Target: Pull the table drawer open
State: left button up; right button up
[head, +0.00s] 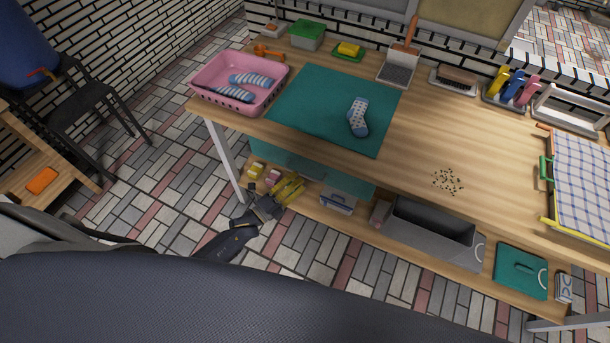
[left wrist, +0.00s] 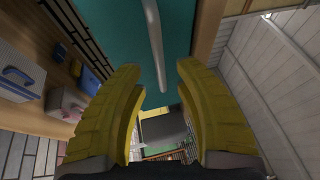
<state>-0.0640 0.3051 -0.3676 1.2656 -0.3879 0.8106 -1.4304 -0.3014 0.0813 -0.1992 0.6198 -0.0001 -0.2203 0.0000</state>
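The teal drawer front (head: 348,183) sits under the near edge of the wooden table (head: 400,160). In the left wrist view the teal front (left wrist: 180,30) carries a pale grey bar handle (left wrist: 155,45). My left gripper (head: 292,186) has yellow fingers and is below the table edge, in front of the drawer's left part. In the left wrist view its fingers (left wrist: 158,72) are open, with the handle in line with the gap between them. I cannot tell whether they touch it. The handle is not clear in the head view. My right gripper is not in view.
A lower shelf holds small boxes, a grey bin (head: 432,238) and a teal folder (head: 521,270). A white table leg (head: 223,158) stands left of my gripper. On top are a pink basket (head: 240,80) with socks and a teal mat (head: 330,95). Floor before the table looks free.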

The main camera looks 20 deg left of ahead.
aim_at(305, 175)
pick_arm(q)
jog(key=shift+x, duration=1.55)
jog(key=shift+o, duration=0.2)
grip_shut()
